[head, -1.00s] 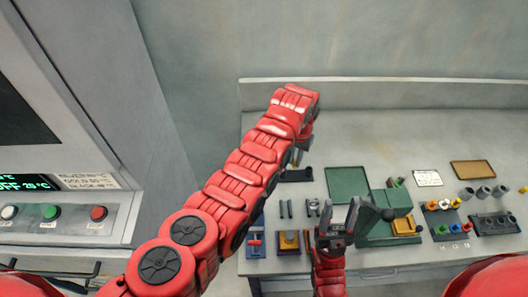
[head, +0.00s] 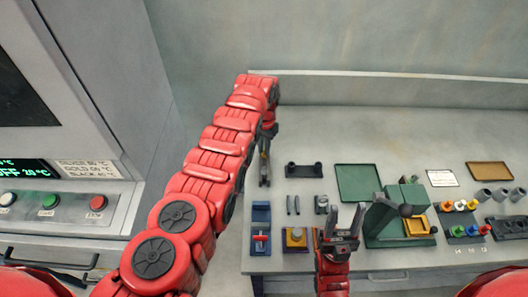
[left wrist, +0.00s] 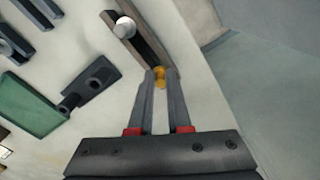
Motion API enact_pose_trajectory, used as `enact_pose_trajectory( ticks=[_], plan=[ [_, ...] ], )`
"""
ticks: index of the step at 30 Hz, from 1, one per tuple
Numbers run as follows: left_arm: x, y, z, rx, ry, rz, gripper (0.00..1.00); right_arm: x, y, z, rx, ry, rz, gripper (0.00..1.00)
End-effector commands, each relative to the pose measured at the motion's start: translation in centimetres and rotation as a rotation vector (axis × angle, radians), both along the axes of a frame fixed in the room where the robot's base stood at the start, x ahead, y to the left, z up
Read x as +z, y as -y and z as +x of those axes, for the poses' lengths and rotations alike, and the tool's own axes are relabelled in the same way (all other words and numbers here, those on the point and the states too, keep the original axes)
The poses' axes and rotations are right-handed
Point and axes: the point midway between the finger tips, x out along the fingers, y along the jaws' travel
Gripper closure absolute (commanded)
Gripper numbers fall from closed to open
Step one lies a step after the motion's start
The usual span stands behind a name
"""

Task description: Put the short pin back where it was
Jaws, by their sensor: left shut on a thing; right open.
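My left gripper (left wrist: 164,74) is shut on a small gold pin (left wrist: 159,80), gripped at the fingertips in the left wrist view. Just beyond the fingertips is a dark rack (left wrist: 148,42) with a pale round piece (left wrist: 125,28) standing at its far end. The gold pin shows close to the rack's near end; I cannot tell whether they touch. In the head view my left gripper (head: 264,172) hangs low over the table's left part, and the pin is too small to make out.
A black holder (head: 303,171) and a green mat (head: 357,183) lie right of my left gripper. Two dark bars (head: 293,205), a blue stand (head: 261,213) and a yellow block (head: 295,238) stand nearer. The back of the table is clear.

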Motion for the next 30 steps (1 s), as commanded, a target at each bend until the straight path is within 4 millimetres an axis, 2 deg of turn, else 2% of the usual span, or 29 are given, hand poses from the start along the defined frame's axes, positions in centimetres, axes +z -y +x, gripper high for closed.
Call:
enact_pose_trajectory(
  ticks=[8, 9, 14, 24, 30],
  plan=[
    [-0.3, 0.0, -0.1, 0.000, -0.002, 0.000, 1.00, -0.2, 0.0, 0.0, 0.000, 0.001, 0.000, 0.50],
    [-0.3, 0.0, -0.1, 0.000, -0.002, 0.000, 0.82, -0.2, 0.0, 0.0, 0.000, 0.001, 0.000, 0.50],
    [-0.2, 0.0, -0.1, 0.000, -0.002, 0.001, 0.54, -0.1, 0.0, 0.0, 0.000, 0.001, 0.000, 0.50],
    [0.0, 0.0, -0.1, 0.001, -0.002, 0.000, 0.54, 0.1, 0.0, 0.0, 0.000, 0.001, 0.000, 0.50],
    [1.9, 0.0, -0.1, 0.001, -0.003, 0.001, 0.54, 1.9, 0.0, 0.0, 0.000, 0.001, 0.000, 0.50]
  ],
)
